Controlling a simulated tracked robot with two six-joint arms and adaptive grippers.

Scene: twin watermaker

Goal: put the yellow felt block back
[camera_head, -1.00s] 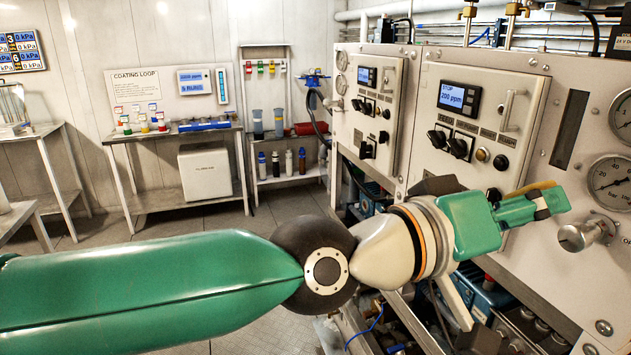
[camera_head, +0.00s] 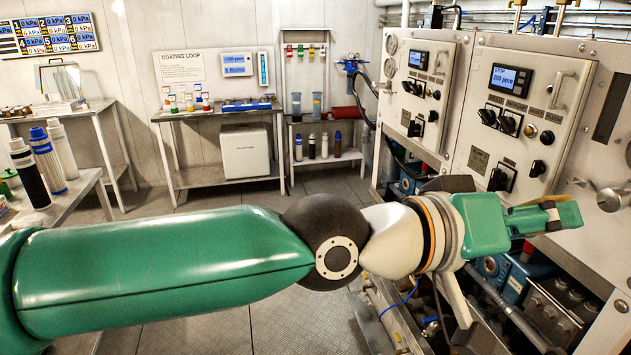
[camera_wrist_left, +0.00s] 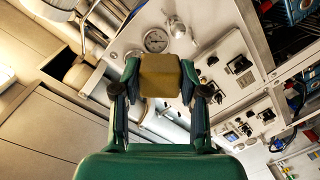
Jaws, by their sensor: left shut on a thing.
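My left gripper (camera_head: 545,217) reaches in front of the right-hand machine panel in the head view. It is shut on the yellow felt block (camera_head: 570,213), which shows at its fingertips. In the left wrist view the felt block (camera_wrist_left: 160,76) is a mustard-yellow box held between the two green fingers, with its near face clear. The block is held in the air; its distance from the panel behind is hard to tell. My right gripper is not in view.
Panels with displays, knobs and handles (camera_head: 522,105) stand on the right. A bench with small bottles (camera_head: 220,111) and a shelf with bottles (camera_head: 325,155) stand at the back. A side table (camera_head: 84,183) with filter cartridges (camera_head: 47,160) is at left. Floor (camera_head: 300,310) between is open.

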